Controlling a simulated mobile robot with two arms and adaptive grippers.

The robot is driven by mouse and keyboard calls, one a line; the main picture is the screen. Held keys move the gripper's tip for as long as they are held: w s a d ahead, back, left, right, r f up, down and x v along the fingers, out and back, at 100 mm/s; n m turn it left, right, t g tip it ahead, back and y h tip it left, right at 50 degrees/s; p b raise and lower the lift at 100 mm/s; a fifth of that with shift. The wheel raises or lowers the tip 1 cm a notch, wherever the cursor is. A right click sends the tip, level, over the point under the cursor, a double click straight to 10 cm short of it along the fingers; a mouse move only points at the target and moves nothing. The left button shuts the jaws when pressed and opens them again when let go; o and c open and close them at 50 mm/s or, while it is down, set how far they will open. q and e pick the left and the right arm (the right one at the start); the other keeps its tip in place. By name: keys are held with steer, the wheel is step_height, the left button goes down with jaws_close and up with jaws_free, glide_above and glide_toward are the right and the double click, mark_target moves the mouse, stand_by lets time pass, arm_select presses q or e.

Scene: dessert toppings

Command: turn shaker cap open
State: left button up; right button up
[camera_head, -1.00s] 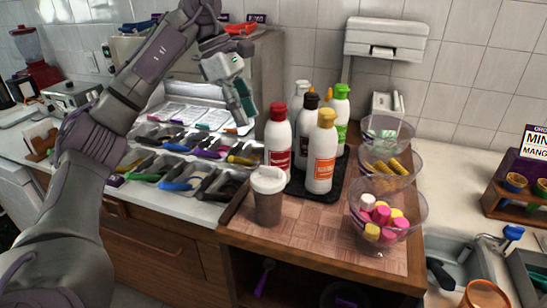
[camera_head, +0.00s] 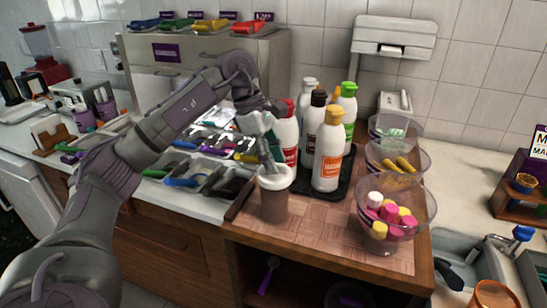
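The shaker (camera_head: 273,205) is a brown cup with a white cap (camera_head: 277,179). It stands upright on the wooden counter near its left edge. My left gripper (camera_head: 268,160) points down just above the cap, at its back left side. Its fingers look close to the cap, but I cannot tell whether they touch it. The gap between the fingers is too small to judge. My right gripper is not in view.
Sauce bottles, including an orange-labelled one (camera_head: 328,155), stand on a black tray (camera_head: 327,197) behind the shaker. Clear bowls (camera_head: 429,200) stand at the right. Utensil bins (camera_head: 222,182) lie to the left. The wooden counter (camera_head: 315,235) is clear in front.

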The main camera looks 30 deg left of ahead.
arm_select(q)
jaws_close()
steer(key=shift+n, duration=0.3)
steer(key=n+t, duration=0.1)
steer(key=n, duration=0.1)
steer(key=n+y, duration=0.1)
steer(key=n, duration=0.1)
steer(key=shift+s+t+b, duration=0.1)
steer(key=shift+t+b, duration=0.3)
steer(key=n+t+y, duration=0.1)
steer(key=n, duration=0.3)
steer(key=shift+d+n, duration=0.1)
steer(key=shift+n, duration=0.3)
steer(key=n+y, duration=0.1)
steer(key=n, duration=0.3)
steer(key=shift+n+t+y, duration=0.3)
steer(key=shift+t+y, duration=0.1)
steer(key=shift+d+n+y, duration=0.1)
steer(key=shift+n+y, duration=0.7)
steer(key=shift+n, duration=1.1)
